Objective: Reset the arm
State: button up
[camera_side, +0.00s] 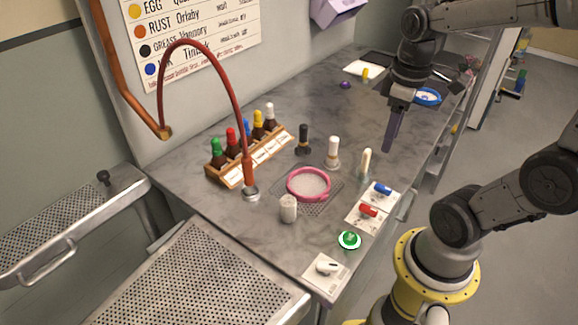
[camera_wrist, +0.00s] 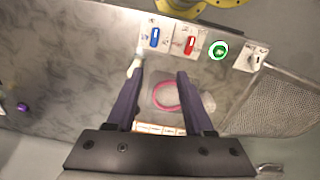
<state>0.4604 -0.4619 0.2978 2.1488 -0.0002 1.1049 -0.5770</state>
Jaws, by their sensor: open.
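My gripper (camera_side: 388,147) hangs fingers-down above the right part of the grey work table in the side view, clear of the objects there. In the wrist view its two dark purple fingers (camera_wrist: 160,75) stand apart with nothing held between them. The pink ring (camera_side: 309,199) lies on a mesh on the table, left of and nearer than my gripper. The ring (camera_wrist: 156,98) also shows between the fingers in the wrist view, farther off on the table.
A rack of capped bottles (camera_side: 238,178) stands by a curved red hose (camera_side: 236,95). Black and white posts, a white cup (camera_side: 288,208) and blue (camera_side: 383,188), red (camera_side: 368,210) and green (camera_side: 349,240) controls occupy the table. Perforated metal trays (camera_side: 190,285) lie at left.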

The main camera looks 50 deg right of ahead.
jog(key=s+a+r+m+t, duration=0.1)
jog(key=s+a+r+t, duration=0.1)
jog(key=a+t, duration=0.3)
jog(key=a+r, duration=0.1)
jog(key=a, duration=0.3)
dwell(1.7)
